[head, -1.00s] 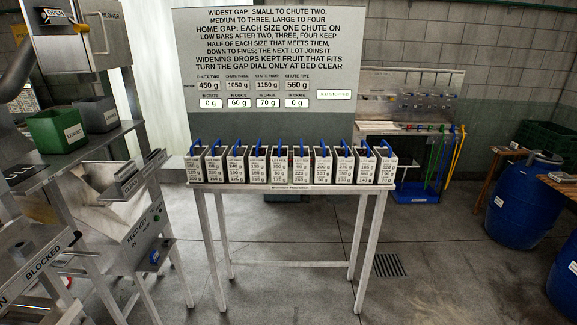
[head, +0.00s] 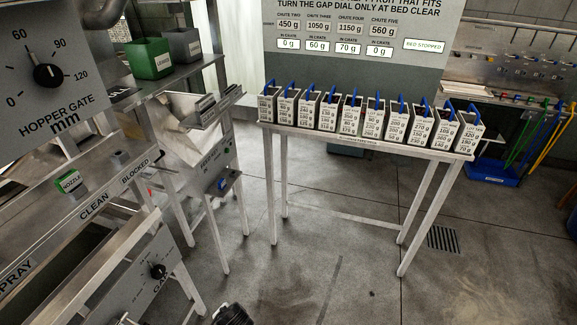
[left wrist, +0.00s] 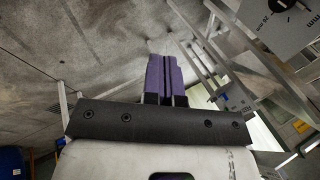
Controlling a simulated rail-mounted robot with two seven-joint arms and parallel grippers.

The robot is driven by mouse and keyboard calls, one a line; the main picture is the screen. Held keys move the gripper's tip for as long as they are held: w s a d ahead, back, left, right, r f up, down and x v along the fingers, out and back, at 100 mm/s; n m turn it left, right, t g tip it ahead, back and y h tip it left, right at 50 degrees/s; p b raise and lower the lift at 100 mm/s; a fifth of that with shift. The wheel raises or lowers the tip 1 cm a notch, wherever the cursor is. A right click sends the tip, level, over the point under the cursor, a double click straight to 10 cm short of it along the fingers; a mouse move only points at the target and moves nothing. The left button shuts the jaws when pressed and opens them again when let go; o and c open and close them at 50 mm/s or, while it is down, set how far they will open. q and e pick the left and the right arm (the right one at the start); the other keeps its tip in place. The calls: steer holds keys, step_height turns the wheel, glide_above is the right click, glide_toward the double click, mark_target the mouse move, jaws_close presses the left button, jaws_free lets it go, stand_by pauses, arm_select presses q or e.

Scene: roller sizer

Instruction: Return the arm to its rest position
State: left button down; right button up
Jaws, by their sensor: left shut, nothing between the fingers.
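My left gripper (left wrist: 166,78) shows in the left wrist view, its purple fingers pressed together with nothing between them. It points out over the bare grey floor, apart from the machine frame at the right of that view. A small dark part at the bottom edge of the head view may belong to my arm, but I cannot tell. My right gripper is in neither view.
A bench (head: 360,146) carries a row of white lot boxes with blue handles. At left stand the hopper gate dial (head: 47,74), spray panel and feed chute (head: 183,127). A green bin (head: 150,60) sits on a shelf. Open floor lies in front.

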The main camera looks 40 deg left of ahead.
arm_select(q)
steer(key=s+d+r+m+t+h, duration=0.2)
steer(key=d+r+h, duration=0.1)
steer(key=d+r, duration=0.45)
steer(key=s+d+r+m+t+h, duration=0.1)
steer(key=s+d+r+t+h, duration=0.15)
steer(key=d+r, duration=0.5)
steer(key=s+d+f+g, duration=0.2)
steer(key=s+f, duration=0.1)
steer(key=s, duration=0.4)
step_height(320, 180, up, 16)
steer(key=w+p, duration=0.1)
steer(key=p, duration=1.6)
steer(key=shift+d+t, duration=0.1)
steer(key=shift+t, duration=0.15)
steer(key=c, duration=1.8)
jaws_free()
